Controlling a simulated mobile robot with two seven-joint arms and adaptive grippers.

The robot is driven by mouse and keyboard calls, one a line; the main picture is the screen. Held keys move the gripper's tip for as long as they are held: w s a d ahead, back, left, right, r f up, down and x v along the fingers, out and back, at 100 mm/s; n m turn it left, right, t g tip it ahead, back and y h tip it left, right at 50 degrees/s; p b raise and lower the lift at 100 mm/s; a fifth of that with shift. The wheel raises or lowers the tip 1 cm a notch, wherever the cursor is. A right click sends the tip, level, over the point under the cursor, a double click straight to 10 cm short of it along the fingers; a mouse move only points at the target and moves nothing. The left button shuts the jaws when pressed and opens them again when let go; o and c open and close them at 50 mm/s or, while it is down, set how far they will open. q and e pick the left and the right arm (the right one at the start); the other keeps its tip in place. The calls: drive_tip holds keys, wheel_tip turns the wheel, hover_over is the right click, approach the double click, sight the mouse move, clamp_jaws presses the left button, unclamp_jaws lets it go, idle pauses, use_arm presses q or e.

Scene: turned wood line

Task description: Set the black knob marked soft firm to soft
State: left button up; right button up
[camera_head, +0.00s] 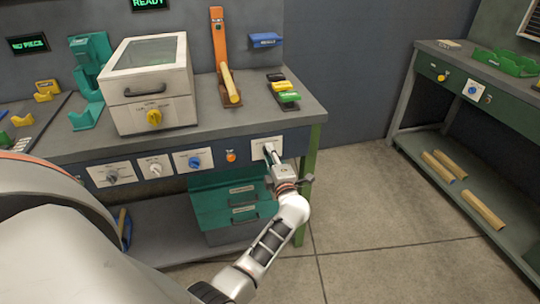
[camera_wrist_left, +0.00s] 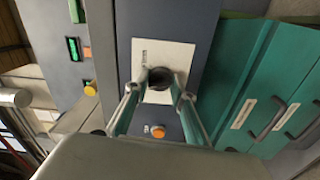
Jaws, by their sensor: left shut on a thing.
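The black knob (camera_wrist_left: 160,75) shows in the left wrist view on a pale label plate (camera_wrist_left: 151,52); the print on the plate is too small to read. My left gripper (camera_wrist_left: 160,86) is shut on the knob, one finger on each side. Its pointer is not clear to me. In the head view my left gripper (camera_head: 270,151) reaches the plate (camera_head: 259,145) at the right end of the workbench's front panel and hides most of the knob. My right gripper is not in view.
Along the same panel are an orange button (camera_head: 231,156), a blue knob (camera_head: 194,162), a white knob (camera_head: 155,169) and a grey knob (camera_head: 112,176). Teal drawers (camera_head: 222,198) sit below. Open floor (camera_head: 380,220) lies to the right, before a green bench (camera_head: 506,100).

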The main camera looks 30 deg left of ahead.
use_arm(q)
drive_tip(key=n+b, duration=0.1)
drive_tip(key=n, duration=0.4)
drive_tip(key=shift+f, duration=0.15)
idle(0.3)
drive_tip(key=o, duration=1.1)
drive_tip(key=shift+r, duration=0.2)
